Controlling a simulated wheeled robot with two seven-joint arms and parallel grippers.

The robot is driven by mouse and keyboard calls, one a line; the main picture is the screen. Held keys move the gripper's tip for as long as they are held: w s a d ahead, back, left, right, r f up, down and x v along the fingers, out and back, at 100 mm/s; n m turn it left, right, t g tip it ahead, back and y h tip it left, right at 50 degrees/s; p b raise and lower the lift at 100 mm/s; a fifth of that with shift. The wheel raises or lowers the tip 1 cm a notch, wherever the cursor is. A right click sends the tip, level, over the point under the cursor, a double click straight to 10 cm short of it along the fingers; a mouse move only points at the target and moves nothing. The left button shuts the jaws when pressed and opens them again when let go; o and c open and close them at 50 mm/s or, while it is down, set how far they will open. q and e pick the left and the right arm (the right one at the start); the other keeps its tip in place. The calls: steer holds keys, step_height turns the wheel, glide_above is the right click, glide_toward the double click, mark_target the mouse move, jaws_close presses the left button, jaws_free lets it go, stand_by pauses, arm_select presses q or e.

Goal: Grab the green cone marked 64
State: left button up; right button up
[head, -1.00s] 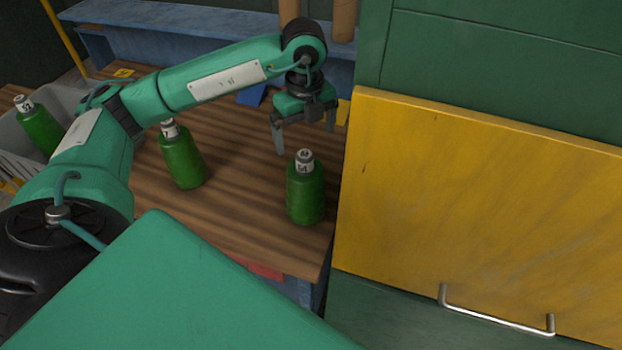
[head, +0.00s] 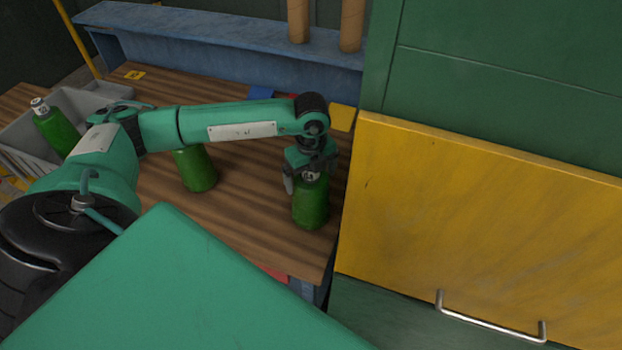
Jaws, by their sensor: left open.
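A third green cone (head: 57,132) with a marked white top leans in a grey crate (head: 20,134) at the far left. My right gripper is not in view.
A yellow panel (head: 480,230) with a metal handle (head: 490,324) stands close to the table's right edge. A blue shelf (head: 220,42) with brown tubes (head: 350,25) runs along the back. Bare table lies between the two standing cones.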

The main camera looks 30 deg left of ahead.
arm_select(q)
steer(key=c, duration=1.9)
steer(key=shift+r, duration=0.1)
